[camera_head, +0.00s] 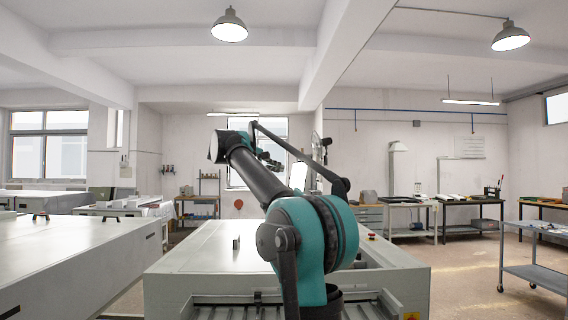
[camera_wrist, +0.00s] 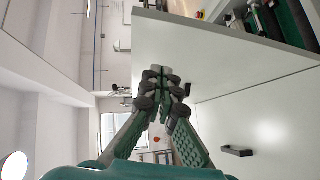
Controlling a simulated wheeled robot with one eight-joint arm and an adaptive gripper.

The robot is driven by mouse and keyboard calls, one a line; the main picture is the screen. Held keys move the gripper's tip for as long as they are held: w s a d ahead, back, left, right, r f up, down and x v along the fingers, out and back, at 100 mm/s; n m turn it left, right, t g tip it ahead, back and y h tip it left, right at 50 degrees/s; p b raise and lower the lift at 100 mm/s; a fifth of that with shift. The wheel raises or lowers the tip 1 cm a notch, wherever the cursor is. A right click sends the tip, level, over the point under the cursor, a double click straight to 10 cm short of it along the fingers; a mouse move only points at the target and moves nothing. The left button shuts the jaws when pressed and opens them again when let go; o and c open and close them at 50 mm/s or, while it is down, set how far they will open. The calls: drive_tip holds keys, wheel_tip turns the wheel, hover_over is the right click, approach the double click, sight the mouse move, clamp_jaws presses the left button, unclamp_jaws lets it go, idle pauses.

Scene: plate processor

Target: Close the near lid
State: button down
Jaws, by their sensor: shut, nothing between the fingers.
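My gripper (camera_wrist: 162,82) shows in the wrist view with its green-padded fingers brought together and nothing between them. A pale flat panel (camera_wrist: 215,55) of the plate processor lies beyond and to the right of the fingertips. Below a seam is another pale panel (camera_wrist: 260,125) with a black handle (camera_wrist: 236,151). I cannot tell which panel is the near lid, or whether the fingers touch one. In the head view the processor's pale top (camera_head: 205,250) spreads behind my arm, with a small handle (camera_head: 236,243) on it.
The processor's front bay (camera_head: 215,300) shows exposed rails. Dark rollers (camera_wrist: 265,18) show inside an opening in the wrist view. A red button (camera_head: 372,237) sits at the processor's right.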

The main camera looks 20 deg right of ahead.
wheel_tip(320, 180, up, 4)
drive_tip(key=a, duration=0.2)
drive_tip(key=w+d+f+t, duration=0.1)
drive_tip(key=w+d, duration=0.4)
drive_tip(key=d, duration=0.7)
drive_tip(key=shift+d+f+h, duration=0.2)
drive_tip(key=shift+f+h, duration=0.05)
drive_tip(key=shift+h, duration=0.05)
